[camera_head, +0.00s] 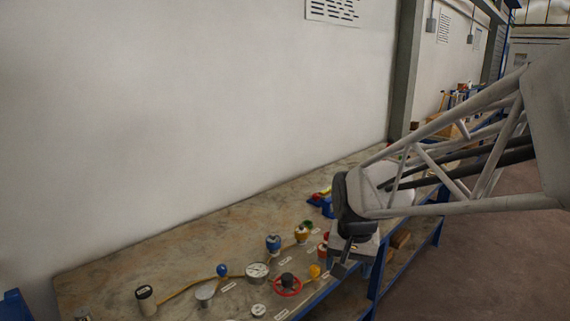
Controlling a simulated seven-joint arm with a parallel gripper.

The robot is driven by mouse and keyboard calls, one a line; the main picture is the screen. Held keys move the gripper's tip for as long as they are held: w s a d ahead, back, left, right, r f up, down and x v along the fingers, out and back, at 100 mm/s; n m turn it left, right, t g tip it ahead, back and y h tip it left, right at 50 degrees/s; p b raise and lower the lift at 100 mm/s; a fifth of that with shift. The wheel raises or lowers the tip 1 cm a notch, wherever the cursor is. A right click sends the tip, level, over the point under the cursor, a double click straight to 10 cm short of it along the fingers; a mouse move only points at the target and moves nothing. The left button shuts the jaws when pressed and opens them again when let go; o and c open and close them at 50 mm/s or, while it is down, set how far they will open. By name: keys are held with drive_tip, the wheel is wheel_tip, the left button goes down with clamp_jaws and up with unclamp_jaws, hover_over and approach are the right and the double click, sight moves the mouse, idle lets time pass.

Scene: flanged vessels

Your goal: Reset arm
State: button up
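My arm reaches in from the right edge, its pale lattice frame ending in a white and dark wrist over the right part of the workbench (130,262). My gripper (341,268) hangs below the wrist at the bench's front edge and points down. Its fingers are small and dark here, and I cannot tell whether they are apart or together. I make out nothing held in it. My wrist hides part of the bench behind it.
On the bench stand a red handwheel (287,285), a round gauge (257,271), a blue-topped fitting (273,243), a black-and-white cylinder (146,299) and a blue item (322,204). A plain wall runs behind. Open floor (480,250) lies to the right.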

drive_tip(key=s+d+n, duration=0.1)
drive_tip(key=s+d, duration=0.1)
drive_tip(key=s, duration=0.7)
drive_tip(key=s+d+r+n+t, duration=0.1)
drive_tip(key=s+d+n, duration=0.1)
drive_tip(key=s, duration=0.8)
drive_tip(key=shift+s+d+r, duration=0.15)
drive_tip(key=shift+d+r, duration=0.15)
drive_tip(key=shift+d, duration=0.2)
